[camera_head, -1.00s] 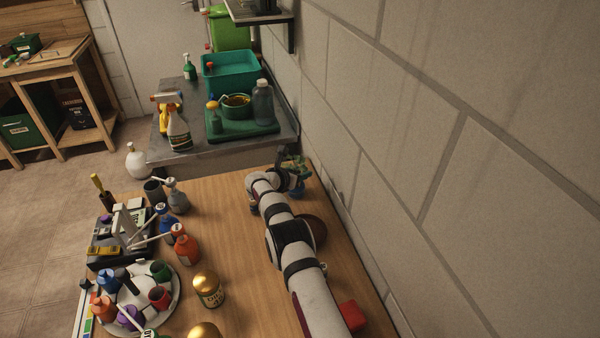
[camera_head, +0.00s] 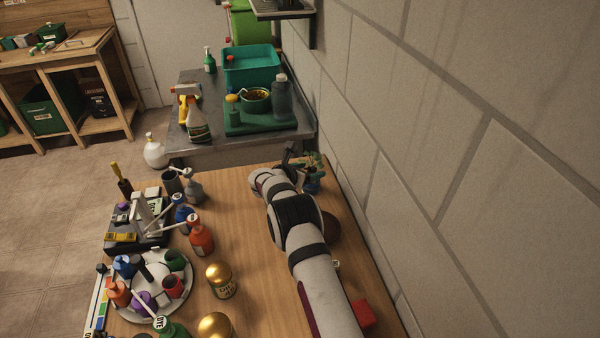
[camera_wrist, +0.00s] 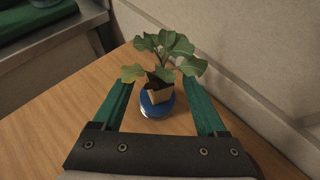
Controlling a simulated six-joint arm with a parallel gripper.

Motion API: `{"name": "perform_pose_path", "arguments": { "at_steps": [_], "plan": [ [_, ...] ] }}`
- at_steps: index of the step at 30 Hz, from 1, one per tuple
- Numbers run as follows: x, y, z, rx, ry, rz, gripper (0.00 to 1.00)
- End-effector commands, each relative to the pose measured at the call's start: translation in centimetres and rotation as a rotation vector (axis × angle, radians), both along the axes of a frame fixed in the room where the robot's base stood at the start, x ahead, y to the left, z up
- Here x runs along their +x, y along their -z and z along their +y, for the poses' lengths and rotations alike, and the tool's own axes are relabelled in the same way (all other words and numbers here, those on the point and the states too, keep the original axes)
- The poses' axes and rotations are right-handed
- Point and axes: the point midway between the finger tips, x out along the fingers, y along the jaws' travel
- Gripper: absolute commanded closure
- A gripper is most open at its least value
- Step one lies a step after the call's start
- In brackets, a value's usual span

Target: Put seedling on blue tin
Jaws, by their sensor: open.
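The seedling, a leafy green plant in a small tan pot (camera_wrist: 159,95), stands on the blue tin (camera_wrist: 157,109) in the wrist view. The pot looks slightly tilted, though the steep view makes this hard to judge. My gripper (camera_wrist: 157,82) is open, with one green finger on each side of the pot and tin and visible gaps between. In the head view the seedling's leaves (camera_head: 316,161) show at the far right corner of the wooden table, with my gripper (camera_head: 291,156) beside them.
The wall runs close along the table's right side. A red block (camera_head: 362,313) lies near that edge.

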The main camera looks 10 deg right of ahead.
Motion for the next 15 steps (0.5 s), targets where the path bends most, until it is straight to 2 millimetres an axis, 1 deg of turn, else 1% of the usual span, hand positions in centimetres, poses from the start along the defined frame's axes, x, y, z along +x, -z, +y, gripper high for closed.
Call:
{"name": "perform_pose_path", "arguments": {
  "at_steps": [3,7,11,15],
  "plan": [
    [-1.6,-1.6,2.0,-0.001,-0.004,-0.001,0.25],
    [-3.3,-2.8,3.8,-0.001,-0.003,-0.002,0.25],
    [-4.2,-3.5,4.7,-0.001,-0.002,-0.002,0.25],
    [-4.5,-3.7,4.9,-0.001,0.0,-0.002,0.25]
  ]
}}
